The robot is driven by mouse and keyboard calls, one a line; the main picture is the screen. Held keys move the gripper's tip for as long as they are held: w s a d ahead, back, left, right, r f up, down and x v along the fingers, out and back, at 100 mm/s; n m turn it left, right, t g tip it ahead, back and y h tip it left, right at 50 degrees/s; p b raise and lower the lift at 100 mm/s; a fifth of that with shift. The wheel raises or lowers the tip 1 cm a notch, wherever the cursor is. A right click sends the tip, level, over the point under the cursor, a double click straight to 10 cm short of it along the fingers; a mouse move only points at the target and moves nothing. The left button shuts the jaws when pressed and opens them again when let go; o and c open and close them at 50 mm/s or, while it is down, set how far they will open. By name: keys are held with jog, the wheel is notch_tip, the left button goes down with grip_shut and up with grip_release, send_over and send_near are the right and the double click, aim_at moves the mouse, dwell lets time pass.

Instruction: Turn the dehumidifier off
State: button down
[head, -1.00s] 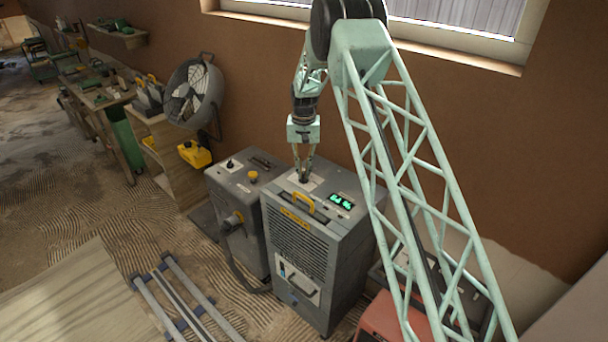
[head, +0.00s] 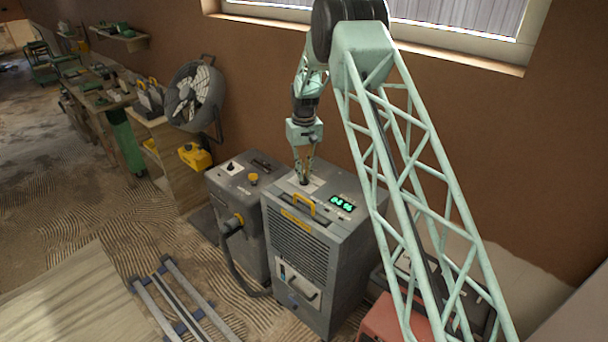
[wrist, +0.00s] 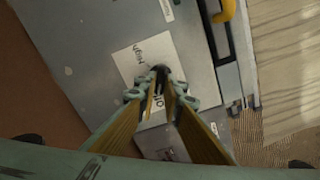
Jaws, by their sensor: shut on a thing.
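The knob's exact pointing is hidden.
A second grey unit (head: 232,190) with a yellow knob, a black switch and a hose (head: 240,275) stands close on the left. A fan (head: 195,95) and workbench are farther left. A red case (head: 385,322) is at the lower right. Metal rails (head: 180,300) lie on the floor.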

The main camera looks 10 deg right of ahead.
jog(key=c, duration=2.7)
grip_release()
jog(key=shift+c, duration=0.2)
jog(key=shift+r, duration=0.1)
notch_tip(320, 180, up, 12)
